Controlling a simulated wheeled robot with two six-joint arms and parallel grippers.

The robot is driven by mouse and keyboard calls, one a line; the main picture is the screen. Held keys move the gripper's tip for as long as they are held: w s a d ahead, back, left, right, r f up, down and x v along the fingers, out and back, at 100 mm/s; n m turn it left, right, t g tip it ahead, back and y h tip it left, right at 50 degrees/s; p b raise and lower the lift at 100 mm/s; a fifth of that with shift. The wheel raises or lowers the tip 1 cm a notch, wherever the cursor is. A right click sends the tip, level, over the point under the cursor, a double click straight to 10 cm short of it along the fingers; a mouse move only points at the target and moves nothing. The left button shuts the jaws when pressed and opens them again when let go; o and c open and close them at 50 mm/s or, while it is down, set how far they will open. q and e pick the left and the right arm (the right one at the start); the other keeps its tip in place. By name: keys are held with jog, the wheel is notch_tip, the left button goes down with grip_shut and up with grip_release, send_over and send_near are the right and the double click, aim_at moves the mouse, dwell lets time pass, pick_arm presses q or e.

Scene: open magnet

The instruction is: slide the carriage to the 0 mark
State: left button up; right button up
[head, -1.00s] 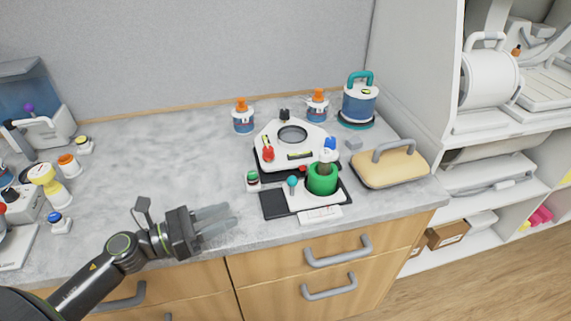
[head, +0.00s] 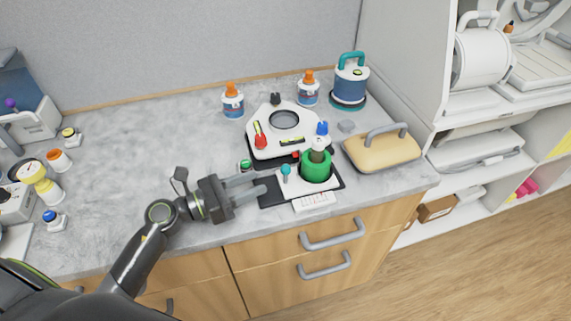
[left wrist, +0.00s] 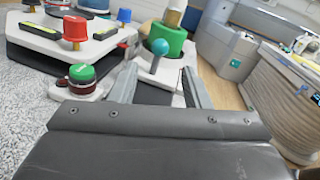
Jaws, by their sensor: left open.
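The carriage (head: 296,187) is a white plate on a dark track (head: 269,194) near the counter's front edge. It bears a green ring-shaped holder (head: 316,167) with a tan-topped piece standing in it, and a teal ball knob (head: 285,170) on a grey stem. A white label strip (head: 314,201) lies in front; its marks are too small to read. My left gripper (head: 260,184) is open and empty, just left of the knob and apart from it. In the left wrist view the teal knob (left wrist: 160,47) shows ahead, between the lines of the two fingers. My right gripper is not in view.
A white instrument base (head: 262,144) with red and blue knobs stands behind the track. A small green-capped button (left wrist: 82,75) is close to my left finger. A tan handled block (head: 380,154) is at right.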

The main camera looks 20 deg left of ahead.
aim_at(282, 171)
pick_arm(q)
jog(key=p+x, duration=0.2)
jog(key=x, duration=0.6)
jog(key=shift+w+d, duration=0.1)
jog(key=shift+w, duration=0.1)
jog(key=shift+w+d+p, duration=0.25)
jog(key=shift+d+p, duration=0.05)
jog(key=shift+d, duration=0.05)
jog(key=shift+f, duration=0.1)
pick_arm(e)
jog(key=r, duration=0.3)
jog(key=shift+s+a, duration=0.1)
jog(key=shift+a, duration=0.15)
pick_arm(q)
grip_shut()
